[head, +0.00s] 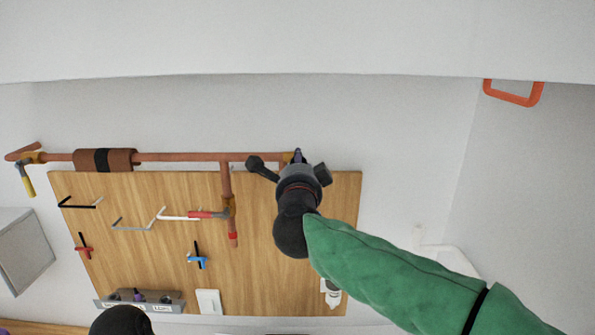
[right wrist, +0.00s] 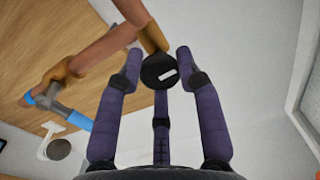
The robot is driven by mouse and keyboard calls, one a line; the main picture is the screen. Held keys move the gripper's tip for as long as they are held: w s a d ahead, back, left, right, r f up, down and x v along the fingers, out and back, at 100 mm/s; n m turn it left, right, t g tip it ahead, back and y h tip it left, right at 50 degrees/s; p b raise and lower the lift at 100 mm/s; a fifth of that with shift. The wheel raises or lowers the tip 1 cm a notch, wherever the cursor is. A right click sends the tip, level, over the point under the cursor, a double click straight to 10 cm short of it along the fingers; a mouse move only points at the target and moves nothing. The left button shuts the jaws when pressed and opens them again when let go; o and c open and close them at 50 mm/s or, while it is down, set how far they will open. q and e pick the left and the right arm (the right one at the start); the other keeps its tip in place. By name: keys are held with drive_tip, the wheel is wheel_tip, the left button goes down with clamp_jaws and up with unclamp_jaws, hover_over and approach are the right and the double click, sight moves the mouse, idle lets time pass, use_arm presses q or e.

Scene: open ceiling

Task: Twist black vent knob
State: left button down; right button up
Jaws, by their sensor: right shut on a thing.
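The black vent knob (right wrist: 156,64) is a round black disc with a white mark, in the right wrist view. It sits at the end of a copper pipe (right wrist: 105,47) with a brass elbow (right wrist: 151,37). My right gripper (right wrist: 159,76) has its purple fingers around the knob and is shut on it; exact contact on each side is hard to see. In the head view my right gripper (head: 297,162) is at the right end of the horizontal pipe and hides the knob. My left gripper is not in view; only a dark rounded part shows at the lower left.
A wooden board (head: 130,235) with hooks and small red and blue valve handles hangs on the wall. A copper pipe (head: 190,157) runs along its top, with a branch down. A grey shelf (head: 150,302) is at its foot. An orange frame (head: 512,95) is at upper right.

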drive_tip(key=shift+d+r+m, duration=0.25)
drive_tip(key=shift+m, duration=0.25)
drive_tip(key=o, duration=1.1)
drive_tip(key=shift+o, duration=0.2)
drive_tip(key=shift+d+f, duration=0.15)
drive_tip(key=shift+a, duration=0.2)
drive_tip(key=s, duration=1.2)
drive_tip(key=shift+d, duration=0.1)
